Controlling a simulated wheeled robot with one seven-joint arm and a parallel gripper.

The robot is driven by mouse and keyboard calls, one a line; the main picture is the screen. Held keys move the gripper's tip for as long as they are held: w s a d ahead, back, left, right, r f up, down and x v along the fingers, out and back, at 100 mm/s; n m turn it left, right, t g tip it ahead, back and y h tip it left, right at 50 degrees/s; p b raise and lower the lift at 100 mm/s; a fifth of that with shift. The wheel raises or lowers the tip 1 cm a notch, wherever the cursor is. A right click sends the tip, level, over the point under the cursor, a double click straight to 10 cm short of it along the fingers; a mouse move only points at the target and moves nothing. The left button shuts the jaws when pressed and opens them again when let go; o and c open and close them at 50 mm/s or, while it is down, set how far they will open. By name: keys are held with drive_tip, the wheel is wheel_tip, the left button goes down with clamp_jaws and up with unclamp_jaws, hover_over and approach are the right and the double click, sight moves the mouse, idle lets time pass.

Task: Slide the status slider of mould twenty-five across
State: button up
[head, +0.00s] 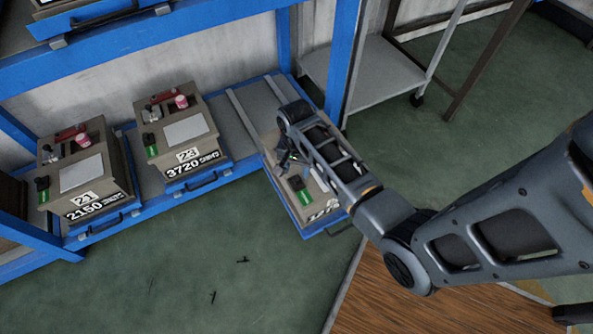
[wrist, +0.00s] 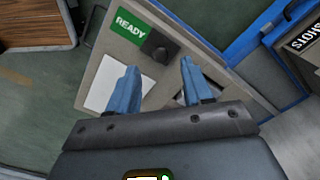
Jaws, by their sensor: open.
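A tan mould (head: 270,143) sits at the right end of the lower shelf, pulled forward, with my arm over it. Its number is hidden, so I cannot read twenty-five on it. In the wrist view its top (wrist: 98,72) carries a green READY label (wrist: 129,28) and a black slider knob (wrist: 160,47) at the label's right end. My gripper (wrist: 158,64) is open, with its blue fingers over the mould top. The knob shows between and just beyond the fingertips; I cannot tell whether they touch it. In the head view my gripper (head: 288,158) is partly hidden by my wrist.
Mould 23 (head: 180,130) and mould 21 (head: 80,172) stand to the left on the blue shelf. A blue rack post (head: 343,60) rises just behind the mould. A grey trolley (head: 385,75) stands at back right. The green floor in front is mostly clear.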

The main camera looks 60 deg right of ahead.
sight(297, 179)
drive_tip(key=shift+r+p, duration=0.35)
drive_tip(key=shift+r, duration=1.35)
